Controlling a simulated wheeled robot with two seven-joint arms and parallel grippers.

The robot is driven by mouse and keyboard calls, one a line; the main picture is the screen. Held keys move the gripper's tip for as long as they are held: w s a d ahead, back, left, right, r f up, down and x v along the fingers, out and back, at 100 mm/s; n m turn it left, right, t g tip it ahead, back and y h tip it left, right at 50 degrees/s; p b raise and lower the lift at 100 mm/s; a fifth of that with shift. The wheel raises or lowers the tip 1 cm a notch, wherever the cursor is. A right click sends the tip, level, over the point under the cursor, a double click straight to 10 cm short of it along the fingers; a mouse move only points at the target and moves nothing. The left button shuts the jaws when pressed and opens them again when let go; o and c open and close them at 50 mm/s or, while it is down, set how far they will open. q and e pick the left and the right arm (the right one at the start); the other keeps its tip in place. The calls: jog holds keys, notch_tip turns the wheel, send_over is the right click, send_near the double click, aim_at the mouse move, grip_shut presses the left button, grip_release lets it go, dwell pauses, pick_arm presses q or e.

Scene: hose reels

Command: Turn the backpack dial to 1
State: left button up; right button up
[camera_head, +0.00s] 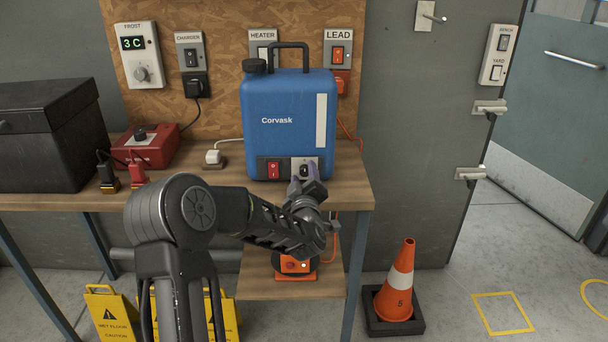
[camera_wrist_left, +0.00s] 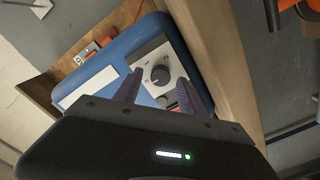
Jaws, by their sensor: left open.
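The backpack is a blue Corvask tank (camera_head: 285,115) with a black handle, standing upright on the wooden bench. Its dial (camera_head: 304,171) is low on the front, right of a red switch (camera_head: 273,170). In the left wrist view the dial (camera_wrist_left: 160,75) is a round black knob on a light plate. My left gripper (camera_head: 306,180) is open at the dial. In the left wrist view its two fingers (camera_wrist_left: 159,77) stand on either side of the knob, with gaps. My right gripper is not in view.
Wall switches hang behind. An orange device (camera_head: 295,265) sits on the lower shelf. A traffic cone (camera_head: 398,285) stands on the floor at right.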

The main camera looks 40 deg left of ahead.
pick_arm(q)
jog(key=shift+w+a, duration=0.1)
jog(key=shift+w, duration=0.05)
jog(key=shift+c, duration=0.2)
grip_shut()
dwell(0.3)
